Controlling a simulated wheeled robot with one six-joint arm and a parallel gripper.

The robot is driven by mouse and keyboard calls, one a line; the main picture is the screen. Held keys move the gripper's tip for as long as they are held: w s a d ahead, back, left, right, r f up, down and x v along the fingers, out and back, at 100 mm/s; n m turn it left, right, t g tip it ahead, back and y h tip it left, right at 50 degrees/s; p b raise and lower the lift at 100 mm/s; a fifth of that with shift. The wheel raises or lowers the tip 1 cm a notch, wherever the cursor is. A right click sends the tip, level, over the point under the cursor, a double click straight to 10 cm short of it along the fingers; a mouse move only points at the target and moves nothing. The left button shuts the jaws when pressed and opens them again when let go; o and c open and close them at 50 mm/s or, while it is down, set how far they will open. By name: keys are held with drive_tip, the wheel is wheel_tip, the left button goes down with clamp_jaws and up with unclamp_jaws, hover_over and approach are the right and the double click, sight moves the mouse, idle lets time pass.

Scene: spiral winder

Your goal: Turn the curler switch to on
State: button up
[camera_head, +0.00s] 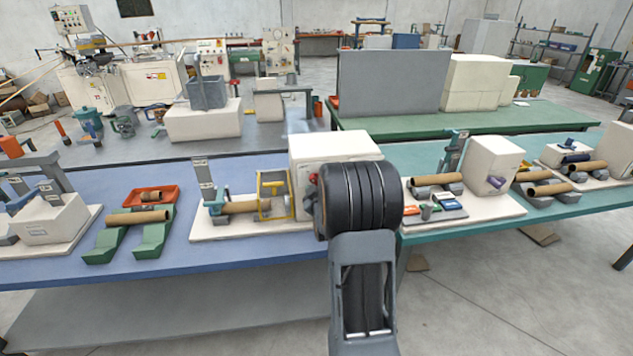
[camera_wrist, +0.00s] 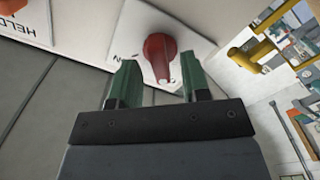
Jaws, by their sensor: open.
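A red switch knob (camera_wrist: 159,57) with a white tip sits on a white label plate (camera_wrist: 182,22) in the wrist view. Dark lettering shows beside it, partly covered, and I cannot read it fully. My gripper (camera_wrist: 160,75) is open, with its two green fingers on either side of the knob's lower end. I cannot tell whether either finger touches it. In the head view my arm hides the gripper and most of this area; a small red part (camera_head: 313,178) shows on the side of the white machine box (camera_head: 338,146).
A second label plate (camera_wrist: 28,18) with a red part is at upper left in the wrist view. A yellow frame (camera_head: 273,195) and a cardboard tube (camera_head: 243,207) stand left of the machine box. A green rack (camera_head: 154,232) stands further left on the blue table.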

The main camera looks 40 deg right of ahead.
drive_tip(key=shift+w+d, duration=0.3)
drive_tip(key=shift+w, duration=0.35)
drive_tip(key=shift+c, duration=0.3)
clamp_jaws()
